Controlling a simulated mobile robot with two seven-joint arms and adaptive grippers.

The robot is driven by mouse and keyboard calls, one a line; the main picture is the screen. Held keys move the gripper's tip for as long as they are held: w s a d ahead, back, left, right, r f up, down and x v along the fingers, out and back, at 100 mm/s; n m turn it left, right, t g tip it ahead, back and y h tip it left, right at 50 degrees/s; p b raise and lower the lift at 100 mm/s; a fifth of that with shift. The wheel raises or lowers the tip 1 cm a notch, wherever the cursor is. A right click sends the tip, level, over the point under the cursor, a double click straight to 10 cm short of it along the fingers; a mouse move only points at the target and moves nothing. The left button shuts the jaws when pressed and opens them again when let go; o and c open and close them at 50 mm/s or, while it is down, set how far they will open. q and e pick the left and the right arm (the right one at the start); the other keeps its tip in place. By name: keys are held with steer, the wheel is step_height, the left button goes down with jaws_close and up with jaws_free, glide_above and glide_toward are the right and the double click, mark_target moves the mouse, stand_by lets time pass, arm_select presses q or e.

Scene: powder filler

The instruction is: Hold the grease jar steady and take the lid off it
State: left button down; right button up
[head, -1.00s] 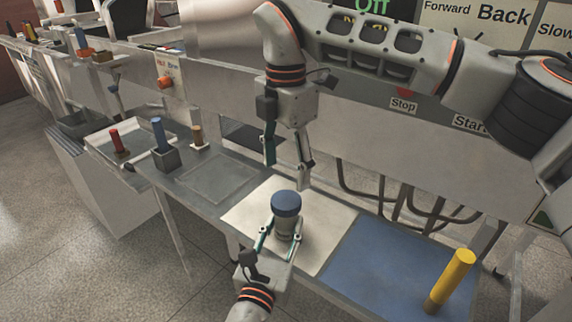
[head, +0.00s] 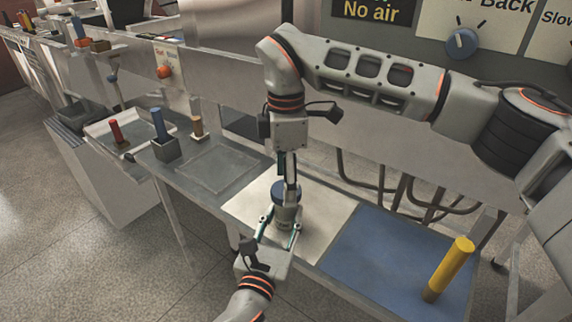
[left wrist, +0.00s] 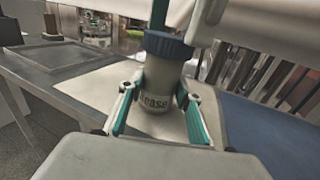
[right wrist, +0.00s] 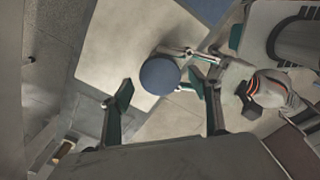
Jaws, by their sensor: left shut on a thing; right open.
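The grease jar (head: 287,215) stands upright on a pale mat (head: 325,225); part of its label shows in the left wrist view (left wrist: 153,102). Its dark blue lid (head: 279,190) is on top and shows as a round disc in the right wrist view (right wrist: 160,77). My left gripper (head: 281,224) is shut on the jar body, one finger on each side below the lid. My right gripper (head: 287,178) points down over the lid. Its fingers (right wrist: 168,92) are open to either side of the lid in the right wrist view; I cannot tell whether they touch it.
A blue mat (head: 385,255) lies to the right with a yellow cylinder (head: 450,268) standing on it. To the left are a blue peg in a grey block (head: 165,149), a brown peg (head: 198,127) and a tray with a red peg (head: 98,136). The machine front (head: 430,150) rises behind.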

steer(key=shift+f, duration=0.8)
